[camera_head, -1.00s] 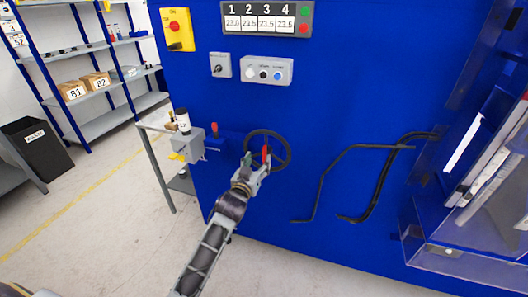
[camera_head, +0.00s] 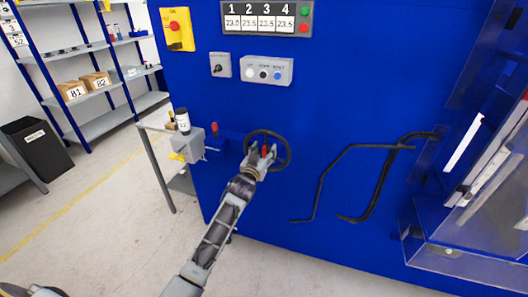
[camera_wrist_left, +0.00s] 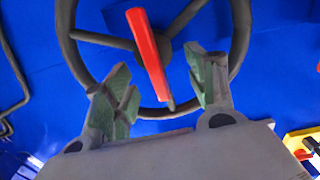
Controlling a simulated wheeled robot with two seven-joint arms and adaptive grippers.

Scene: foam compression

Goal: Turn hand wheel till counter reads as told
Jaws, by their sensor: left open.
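The dark hand wheel (camera_head: 288,153) is on the blue machine's front; its rim and spokes also show in the left wrist view (camera_wrist_left: 75,58). A red handle (camera_wrist_left: 150,52) stands out from the wheel, near the lower rim in that view. My left gripper (camera_head: 261,158) is at the wheel. In the wrist view its green-padded fingers (camera_wrist_left: 160,75) are apart, one on each side of the handle, with visible gaps. The counter (camera_head: 266,19) has columns 1 to 4, and each appears to read 23.5; the digits are small. My right gripper is not in view.
A yellow panel with a red switch (camera_head: 177,29) and a grey button box (camera_head: 266,71) are above the wheel. A small grey side stand (camera_head: 156,165) is to the left. Black bent bars (camera_head: 322,185) and a clear-walled enclosure (camera_head: 470,262) are to the right.

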